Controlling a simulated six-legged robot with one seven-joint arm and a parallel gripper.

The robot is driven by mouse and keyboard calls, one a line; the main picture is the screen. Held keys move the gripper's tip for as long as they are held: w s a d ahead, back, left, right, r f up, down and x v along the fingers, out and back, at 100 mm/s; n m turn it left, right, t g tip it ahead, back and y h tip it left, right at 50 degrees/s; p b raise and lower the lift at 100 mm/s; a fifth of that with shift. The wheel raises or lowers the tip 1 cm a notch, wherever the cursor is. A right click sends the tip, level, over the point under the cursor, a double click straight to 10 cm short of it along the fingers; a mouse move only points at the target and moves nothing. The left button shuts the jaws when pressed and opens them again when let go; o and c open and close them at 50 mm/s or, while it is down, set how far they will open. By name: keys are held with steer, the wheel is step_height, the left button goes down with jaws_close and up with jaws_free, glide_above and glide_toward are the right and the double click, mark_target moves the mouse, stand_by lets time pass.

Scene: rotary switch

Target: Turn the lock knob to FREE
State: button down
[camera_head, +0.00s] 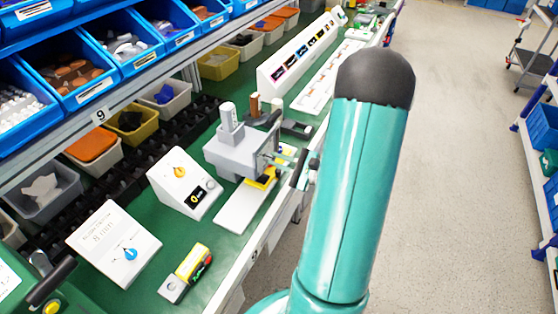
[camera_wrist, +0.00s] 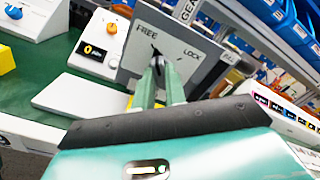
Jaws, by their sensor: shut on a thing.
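The grey lock panel (camera_wrist: 192,72) fills the upper middle of the wrist view, with FREE printed at its upper left and LOCK to the right. The dark lock knob (camera_wrist: 155,50) sits on it, mostly hidden by my fingers; its tip shows near and below the word FREE, but its exact setting is hard to tell. My gripper (camera_wrist: 161,70) is shut on the knob, its greenish fingers reaching straight to the panel. In the head view, my gripper (camera_head: 284,160) is at the front face of the grey machine (camera_head: 232,155), partly hidden by my arm.
A white box with an orange knob (camera_head: 184,180) and one with a blue knob (camera_head: 115,243) stand to the left. A white plate (camera_head: 240,213) and a yellow-black device (camera_head: 194,262) lie near the bench's front edge. Blue bins (camera_head: 74,75) line the shelf behind. The aisle floor is clear.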

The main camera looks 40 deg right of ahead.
steer(key=shift+n, duration=0.5)
steer(key=shift+s, duration=0.1)
steer(key=c, duration=1.4)
jaws_free()
steer(key=shift+c, duration=0.2)
steer(key=v, duration=1.3)
steer(key=shift+s, duration=0.35)
steer(key=shift+d, duration=0.1)
